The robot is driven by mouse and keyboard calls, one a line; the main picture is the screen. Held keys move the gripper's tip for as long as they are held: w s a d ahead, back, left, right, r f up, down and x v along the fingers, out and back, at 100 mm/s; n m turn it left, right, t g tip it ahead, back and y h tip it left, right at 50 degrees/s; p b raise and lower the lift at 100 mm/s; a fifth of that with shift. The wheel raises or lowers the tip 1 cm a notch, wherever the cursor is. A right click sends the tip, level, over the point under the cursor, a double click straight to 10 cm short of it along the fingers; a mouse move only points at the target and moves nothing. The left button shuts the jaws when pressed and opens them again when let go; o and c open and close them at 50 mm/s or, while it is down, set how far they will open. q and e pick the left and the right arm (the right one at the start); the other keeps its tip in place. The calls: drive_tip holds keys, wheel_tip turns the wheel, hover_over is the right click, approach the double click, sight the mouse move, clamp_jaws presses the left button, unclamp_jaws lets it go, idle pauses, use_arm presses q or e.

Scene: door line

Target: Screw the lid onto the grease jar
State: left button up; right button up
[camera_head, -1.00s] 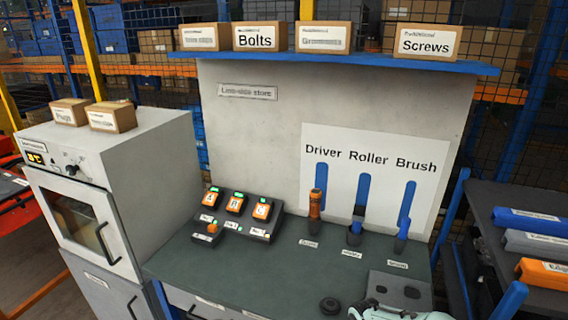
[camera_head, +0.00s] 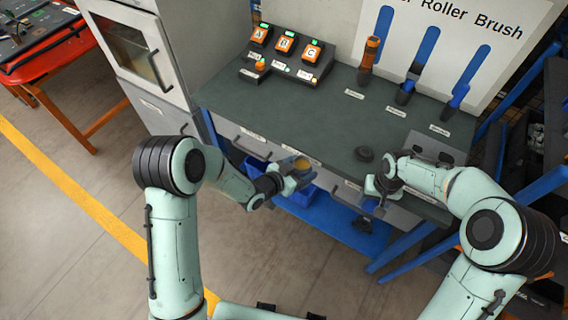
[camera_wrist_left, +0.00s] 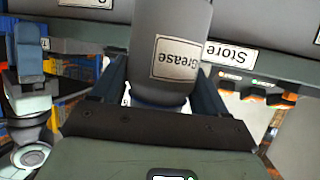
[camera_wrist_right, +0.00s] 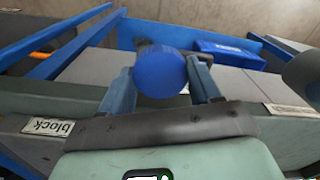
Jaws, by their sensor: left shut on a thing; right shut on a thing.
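The grey grease jar (camera_wrist_left: 172,45), with a white "Grease" label, is between the fingers of my left gripper (camera_wrist_left: 160,90), which is shut on it. In the head view, the jar's yellowish open top (camera_head: 302,164) shows at my left gripper (camera_head: 292,178), in front of the bench edge. My right gripper (camera_wrist_right: 163,88) is shut on a round blue lid (camera_wrist_right: 160,73) with a ribbed rim. In the head view, my right gripper (camera_head: 374,196) is to the right of the jar, with a clear gap between them. The lid is hard to make out there.
A button panel (camera_head: 285,55) and the driver (camera_head: 369,55), roller (camera_head: 405,92) and brush (camera_head: 456,98) stand behind. Drawers and a blue shelf (camera_head: 345,232) are below. Floor at left is open.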

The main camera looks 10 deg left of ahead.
use_arm(q)
drive_tip(key=shift+w+d+f+m+h, duration=0.15)
drive_tip(key=shift+d+m+h, duration=0.3)
drive_tip(key=shift+d, duration=0.25)
use_arm(e)
drive_tip(key=w+a+r+m, duration=0.3)
drive_tip(key=w+a+r, duration=0.25)
drive_tip(key=a, duration=0.45)
wheel_tip(320, 180, up, 8)
drive_tip(key=m, duration=0.4)
hover_over(305, 167)
drive_tip(key=shift+f, duration=0.15)
drive_tip(key=shift+d, duration=0.1)
drive_tip(key=shift+f, duration=2)
drive_tip(key=shift+f, duration=0.1)
drive_tip(key=shift+f, duration=0.8)
